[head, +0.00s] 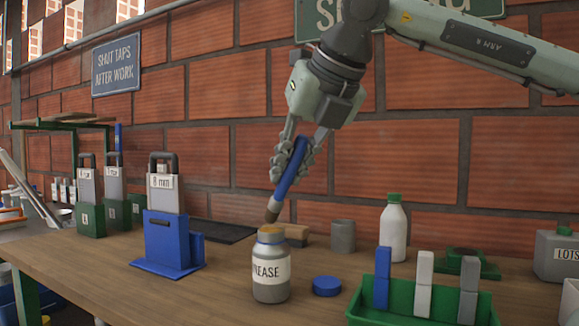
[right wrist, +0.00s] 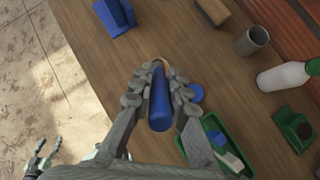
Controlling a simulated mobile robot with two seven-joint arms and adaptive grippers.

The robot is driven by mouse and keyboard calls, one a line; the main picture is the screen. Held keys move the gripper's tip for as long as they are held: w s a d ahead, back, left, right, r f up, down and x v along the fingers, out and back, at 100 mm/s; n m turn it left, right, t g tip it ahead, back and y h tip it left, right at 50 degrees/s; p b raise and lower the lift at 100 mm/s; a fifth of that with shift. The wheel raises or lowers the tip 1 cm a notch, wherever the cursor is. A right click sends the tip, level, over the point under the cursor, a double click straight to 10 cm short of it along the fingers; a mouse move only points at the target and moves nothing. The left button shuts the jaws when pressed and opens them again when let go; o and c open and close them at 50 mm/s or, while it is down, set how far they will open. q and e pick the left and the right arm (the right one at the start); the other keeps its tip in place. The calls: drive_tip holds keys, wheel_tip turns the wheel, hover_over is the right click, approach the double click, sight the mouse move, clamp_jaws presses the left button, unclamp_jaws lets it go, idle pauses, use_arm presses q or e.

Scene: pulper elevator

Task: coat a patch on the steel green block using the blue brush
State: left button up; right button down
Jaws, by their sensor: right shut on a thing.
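My right gripper (head: 293,155) is shut on the blue brush (head: 290,172), which is tilted with its brown bristles down. The bristle tip is at or just above the mouth of the open grey grease jar (head: 270,290); I cannot tell whether it touches. In the right wrist view the blue handle (right wrist: 160,108) lies between the fingers. My left gripper (right wrist: 42,155) shows there at the lower left, fingers apart, with nothing seen in it. A green block (head: 468,262) with a dark round top sits at the back right; I cannot tell whether it is the steel green block.
The jar's blue lid (head: 326,286) lies beside it. A green tray (head: 405,318) with blue, white and grey bars stands front right. A white bottle (head: 393,232), grey cup (head: 343,236) and wooden block (head: 291,234) stand behind. Blue (head: 168,240) and green holders stand left.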

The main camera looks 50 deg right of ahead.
drive_tip(key=shift+f+b, duration=0.8)
idle(1.6)
drive_tip(key=shift+r, duration=0.15)
drive_tip(key=shift+r+p, duration=2.65)
drive_tip(key=shift+r, duration=0.85)
